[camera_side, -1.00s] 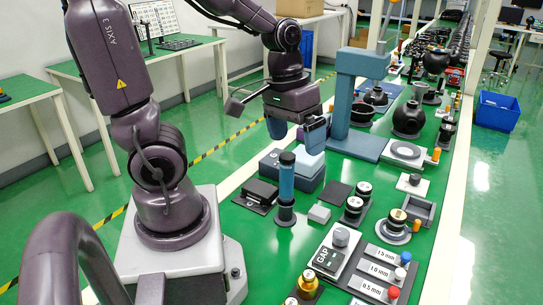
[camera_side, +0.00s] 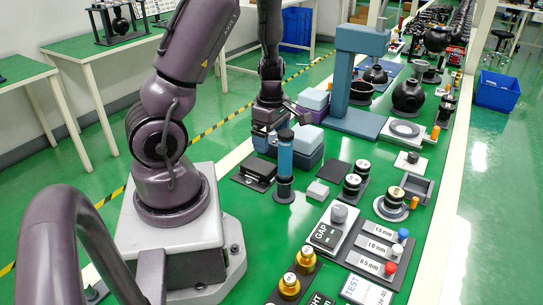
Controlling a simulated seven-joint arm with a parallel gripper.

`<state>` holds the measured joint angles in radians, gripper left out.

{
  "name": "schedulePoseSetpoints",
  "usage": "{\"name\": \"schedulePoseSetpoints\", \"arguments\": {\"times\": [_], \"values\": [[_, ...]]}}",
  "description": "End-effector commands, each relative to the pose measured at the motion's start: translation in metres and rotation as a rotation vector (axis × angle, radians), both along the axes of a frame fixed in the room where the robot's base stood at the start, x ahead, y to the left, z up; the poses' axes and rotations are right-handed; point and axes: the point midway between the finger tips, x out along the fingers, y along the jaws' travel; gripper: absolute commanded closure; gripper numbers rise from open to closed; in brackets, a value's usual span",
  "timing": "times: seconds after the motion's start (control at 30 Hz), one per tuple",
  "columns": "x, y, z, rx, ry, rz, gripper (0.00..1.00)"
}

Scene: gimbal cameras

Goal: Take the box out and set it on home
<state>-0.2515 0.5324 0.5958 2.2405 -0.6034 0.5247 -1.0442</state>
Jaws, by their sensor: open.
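I cannot tell for certain which item is the box. A pale blue block (camera_side: 309,137) sits on a darker blue-grey base (camera_side: 306,157), left of the tall blue stand. A second pale block (camera_side: 314,98) shows behind it. My gripper (camera_side: 267,141) is lowered just left of these blocks, behind the blue-topped cylinder (camera_side: 285,155). It is open; its fingertips are partly hidden and I see nothing held. No place marked home is readable; a bare dark square pad (camera_side: 335,171) lies right of the base.
The blue stand (camera_side: 345,85) rises close behind the blocks. A dark box on a plate (camera_side: 258,170) lies in front of my gripper. A small grey block (camera_side: 317,191), black cylinders (camera_side: 352,184) and a GAP gauge (camera_side: 335,228) stand nearer. Green bench surface is bare between them.

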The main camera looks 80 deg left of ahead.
Motion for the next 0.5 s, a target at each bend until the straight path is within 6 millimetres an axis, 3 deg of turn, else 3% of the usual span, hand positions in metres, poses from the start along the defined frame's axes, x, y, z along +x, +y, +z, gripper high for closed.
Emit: {"name": "schedulePoseSetpoints", "arguments": {"times": [0.3,0.5], "values": [[-0.003,-0.001,-0.064,-0.006,0.006,0.002,0.08],[-0.002,-0.001,-0.095,-0.005,0.005,-0.001,0.08]]}}
